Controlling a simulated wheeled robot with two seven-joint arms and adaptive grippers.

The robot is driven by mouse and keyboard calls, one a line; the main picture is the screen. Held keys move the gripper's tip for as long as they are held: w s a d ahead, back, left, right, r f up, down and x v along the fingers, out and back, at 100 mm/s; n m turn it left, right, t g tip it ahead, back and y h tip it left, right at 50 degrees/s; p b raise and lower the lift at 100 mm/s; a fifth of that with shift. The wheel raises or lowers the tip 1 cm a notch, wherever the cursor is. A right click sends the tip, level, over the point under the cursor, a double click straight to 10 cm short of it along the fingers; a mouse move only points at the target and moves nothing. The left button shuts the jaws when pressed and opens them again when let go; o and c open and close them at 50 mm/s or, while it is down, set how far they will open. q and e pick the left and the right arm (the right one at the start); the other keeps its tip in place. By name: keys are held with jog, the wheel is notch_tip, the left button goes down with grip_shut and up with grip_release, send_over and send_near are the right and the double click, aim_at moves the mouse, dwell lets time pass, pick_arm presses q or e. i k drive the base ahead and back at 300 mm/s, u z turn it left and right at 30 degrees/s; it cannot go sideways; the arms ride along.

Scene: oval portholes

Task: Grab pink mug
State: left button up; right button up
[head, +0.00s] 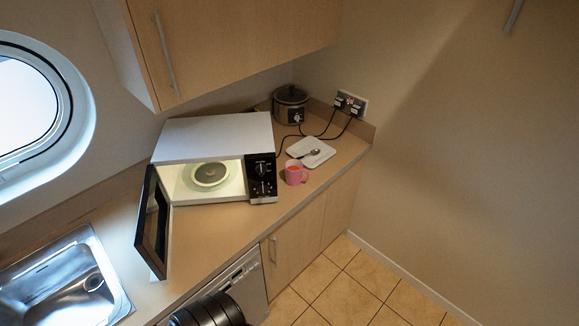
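The pink mug (294,176) stands upright on the wooden counter, just right of the microwave's control panel. Nothing is touching the mug from my side. Neither of my grippers' fingers shows in the head view. Only a dark rounded part, which seems to be my own arm, shows at the bottom edge.
The microwave (213,135) has its door (154,222) swung open over the counter (220,234). A slow cooker (291,103) and plugged-in sockets (350,103) are at the back. A sink (65,283) is at the lower left. The tiled floor (345,300) is clear.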

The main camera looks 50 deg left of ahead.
aim_at(294, 168)
jog(key=u, duration=0.75)
jog(key=i, duration=0.85)
jog(key=u, duration=1.1)
jog(key=i, duration=0.25)
jog(key=u, duration=0.2)
